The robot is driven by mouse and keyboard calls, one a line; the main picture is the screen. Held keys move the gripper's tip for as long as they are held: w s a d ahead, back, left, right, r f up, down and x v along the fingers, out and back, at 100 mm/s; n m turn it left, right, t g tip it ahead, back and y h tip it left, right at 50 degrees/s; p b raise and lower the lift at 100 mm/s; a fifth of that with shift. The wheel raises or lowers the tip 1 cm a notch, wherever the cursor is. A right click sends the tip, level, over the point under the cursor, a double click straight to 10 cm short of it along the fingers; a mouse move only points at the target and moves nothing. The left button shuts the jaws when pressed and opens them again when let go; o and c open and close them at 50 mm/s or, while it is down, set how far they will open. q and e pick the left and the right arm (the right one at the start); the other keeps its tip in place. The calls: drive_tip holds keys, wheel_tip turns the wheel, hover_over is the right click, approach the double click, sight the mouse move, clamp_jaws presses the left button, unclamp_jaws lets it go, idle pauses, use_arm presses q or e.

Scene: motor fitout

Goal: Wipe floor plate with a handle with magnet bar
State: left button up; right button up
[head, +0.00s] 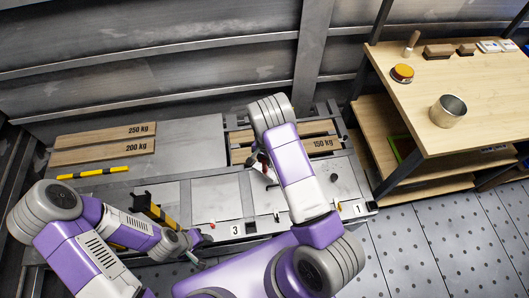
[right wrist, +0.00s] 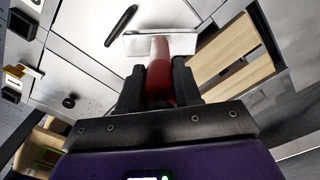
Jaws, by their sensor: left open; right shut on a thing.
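The magnet bar has a red handle (right wrist: 160,78) and a pale metal bar (right wrist: 160,43) across its end. My right gripper (right wrist: 159,82) is shut on the red handle. In the head view my right gripper (head: 262,165) is mostly hidden by its own arm, above the row of grey floor plates. A grey floor plate (right wrist: 88,38) with a dark bar-like handle (right wrist: 121,25) lies beside the metal bar in the right wrist view. I cannot tell whether the bar touches a plate. My left gripper (head: 197,240) is open and empty near the front edge, by the number 3 label.
Wooden planks marked 250 kg (head: 108,135) and 200 kg (head: 105,152) lie at the left, with a yellow-black bar (head: 93,173) in front. A 150 kg plank (head: 318,145) lies behind my right arm. A wooden table (head: 460,80) with a metal cup (head: 448,110) stands at the right.

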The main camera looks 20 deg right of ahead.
drive_tip(key=shift+r+p, duration=1)
drive_tip(key=shift+r, duration=0.8)
